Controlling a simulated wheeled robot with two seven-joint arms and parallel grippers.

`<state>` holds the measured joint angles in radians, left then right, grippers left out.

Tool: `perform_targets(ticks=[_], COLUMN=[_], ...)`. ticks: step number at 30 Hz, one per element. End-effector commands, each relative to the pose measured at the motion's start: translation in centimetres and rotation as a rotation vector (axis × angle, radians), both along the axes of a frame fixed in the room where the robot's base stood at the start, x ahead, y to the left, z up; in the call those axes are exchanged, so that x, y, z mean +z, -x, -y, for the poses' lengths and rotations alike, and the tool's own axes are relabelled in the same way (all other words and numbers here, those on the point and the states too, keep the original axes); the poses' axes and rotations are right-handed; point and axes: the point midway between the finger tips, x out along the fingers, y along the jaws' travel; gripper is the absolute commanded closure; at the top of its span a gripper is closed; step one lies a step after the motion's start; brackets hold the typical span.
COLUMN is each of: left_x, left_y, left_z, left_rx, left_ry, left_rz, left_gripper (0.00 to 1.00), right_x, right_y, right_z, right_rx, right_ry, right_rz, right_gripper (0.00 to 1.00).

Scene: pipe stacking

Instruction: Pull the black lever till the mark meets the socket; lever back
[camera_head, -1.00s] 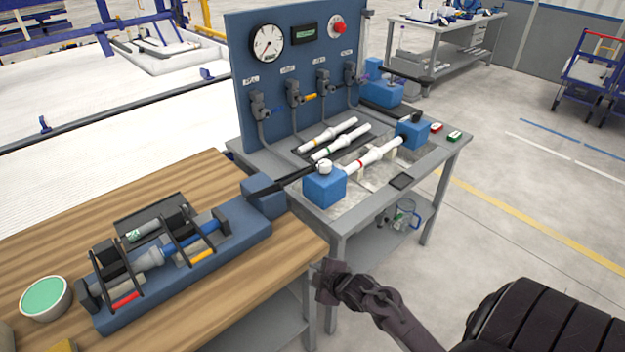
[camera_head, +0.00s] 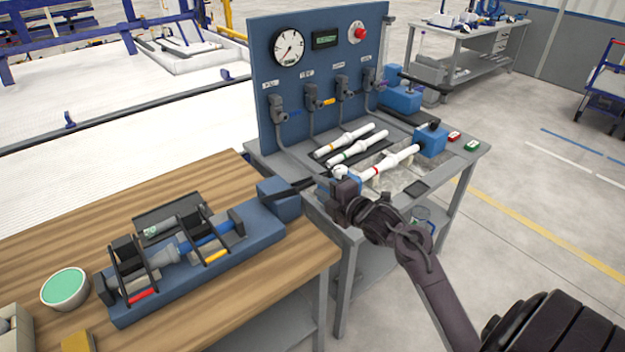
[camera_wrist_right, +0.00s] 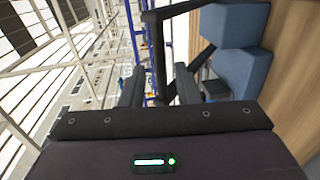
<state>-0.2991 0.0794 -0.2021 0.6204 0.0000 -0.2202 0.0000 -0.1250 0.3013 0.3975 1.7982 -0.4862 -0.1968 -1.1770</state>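A blue jig (camera_head: 190,275) lies on the wooden bench and holds a grey socket-like fitting (camera_head: 164,257) and a blue pipe (camera_head: 207,238) in line. An insertion mark is too small to make out. The black lever (camera_head: 297,189) sticks out rightward from the blue block (camera_head: 278,196) at the jig's right end. My right gripper (camera_head: 340,190) is at the lever's outer end. In the right wrist view its two fingers (camera_wrist_right: 158,92) stand apart, and the lever's black bar (camera_wrist_right: 158,45) runs down toward the gap between them. Contact cannot be told. My left gripper is not in view.
A grey table (camera_head: 357,236) with a blue gauge panel (camera_head: 310,75) stands behind my right gripper and carries several white pipes. A bowl with green contents (camera_head: 65,289) and a yellow block (camera_head: 77,341) sit at the bench's left. Open floor lies to the right.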

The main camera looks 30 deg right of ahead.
Motion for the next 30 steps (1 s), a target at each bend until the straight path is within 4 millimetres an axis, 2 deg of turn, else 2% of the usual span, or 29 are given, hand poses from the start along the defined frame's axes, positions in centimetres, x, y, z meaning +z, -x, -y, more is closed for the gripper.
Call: perform_targets(ticks=[3, 7, 18, 19, 25, 30], left_x=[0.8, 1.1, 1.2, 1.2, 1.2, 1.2], left_y=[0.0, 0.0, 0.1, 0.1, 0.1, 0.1], left_z=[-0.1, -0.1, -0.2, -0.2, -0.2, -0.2], left_rx=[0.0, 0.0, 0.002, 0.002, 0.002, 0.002], left_ry=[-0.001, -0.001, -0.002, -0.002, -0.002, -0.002], left_rz=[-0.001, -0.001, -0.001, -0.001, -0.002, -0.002], left_gripper=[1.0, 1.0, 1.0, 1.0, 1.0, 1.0], right_x=[0.0, -0.3, -0.7, -0.7, -0.7, -0.7], right_y=[-1.9, -3.3, -3.9, -3.9, -3.9, -3.9], right_z=[-0.2, -0.3, -0.4, -0.4, -0.4, -0.4], right_rx=[-0.001, 0.001, 0.001, 0.001, 0.001, 0.001], right_ry=[-0.004, -0.003, -0.001, -0.001, -0.002, -0.002], right_rz=[0.0, 0.0, -0.002, -0.002, -0.002, -0.002], right_gripper=[0.71, 0.71, 0.71, 0.73, 0.99, 1.0])
